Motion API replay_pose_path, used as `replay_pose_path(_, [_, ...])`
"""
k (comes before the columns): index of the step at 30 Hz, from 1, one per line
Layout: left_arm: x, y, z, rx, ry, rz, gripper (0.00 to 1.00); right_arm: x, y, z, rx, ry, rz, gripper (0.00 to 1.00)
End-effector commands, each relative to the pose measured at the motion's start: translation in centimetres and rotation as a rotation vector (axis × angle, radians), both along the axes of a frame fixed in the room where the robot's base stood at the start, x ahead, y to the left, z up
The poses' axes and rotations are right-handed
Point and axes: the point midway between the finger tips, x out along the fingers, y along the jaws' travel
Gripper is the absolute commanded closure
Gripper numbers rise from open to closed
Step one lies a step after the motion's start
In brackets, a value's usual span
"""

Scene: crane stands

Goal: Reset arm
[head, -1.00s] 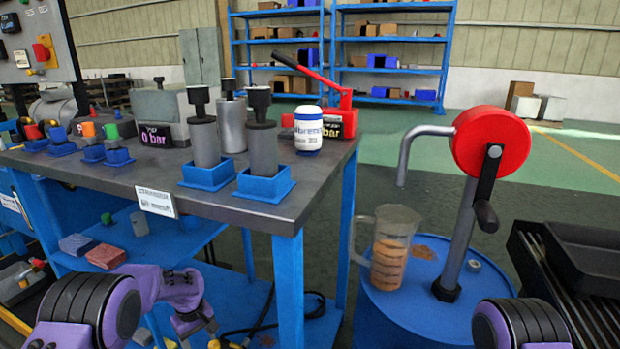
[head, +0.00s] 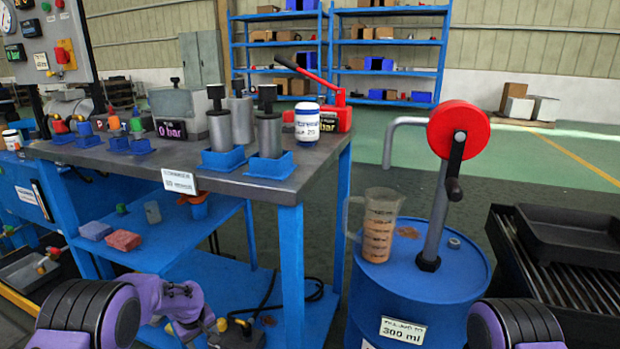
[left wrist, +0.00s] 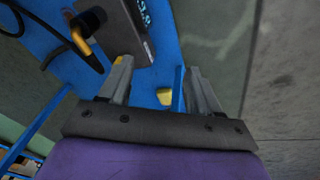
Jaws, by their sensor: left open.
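My left gripper (left wrist: 158,68) is open in the left wrist view, with nothing between its fingers. It is over blue surfaces of the bench, with a dark box-like part with cyan lettering (left wrist: 128,25) beyond the left finger. In the head view my purple left arm (head: 160,305) is folded low at the left, in front of the workbench (head: 235,180); its fingertips are not clear there. Of my right arm only a dark and purple link (head: 515,325) shows at the bottom right. The right gripper is out of view.
A blue drum (head: 400,300) with a red crank pump (head: 460,130) and a measuring jug (head: 378,225) stands right of the bench. A black tray (head: 570,235) lies further right. Blue shelves (head: 390,45) are at the back, with open floor before them.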

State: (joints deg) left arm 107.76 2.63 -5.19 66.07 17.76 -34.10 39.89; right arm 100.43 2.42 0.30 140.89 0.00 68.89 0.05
Motion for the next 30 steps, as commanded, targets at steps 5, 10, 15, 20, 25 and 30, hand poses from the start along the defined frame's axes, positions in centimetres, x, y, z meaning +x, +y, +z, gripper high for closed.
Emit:
replay_pose_path(5, [-1.4, 0.3, -1.9, 0.027, -0.097, -0.009, 0.37, 0.0, 0.0, 0.6, 0.000, 0.000, 0.000, 0.57])
replay_pose_path(10, [-5.7, 0.7, -1.9, 0.088, -0.186, -0.023, 0.37, 0.1, 0.0, 4.1, -0.001, -0.001, 0.001, 0.57])
replay_pose_path(15, [-16.9, 1.2, 3.6, 0.213, -0.247, -0.049, 0.37, 0.1, -0.1, 13.1, -0.002, -0.002, 0.002, 0.57])
replay_pose_path(20, [-28.8, 1.3, 12.3, 0.313, -0.223, -0.079, 0.37, 0.2, -0.2, 21.5, -0.003, -0.004, 0.002, 0.57])
replay_pose_path(25, [-38.8, 0.7, 22.4, 0.329, -0.111, -0.097, 0.37, 0.2, -0.2, 29.6, -0.005, -0.004, 0.003, 0.57])
replay_pose_path(30, [-41.9, 0.3, 26.5, 0.312, -0.042, -0.113, 0.37, 0.2, -0.2, 33.6, -0.006, -0.004, 0.003, 0.57])
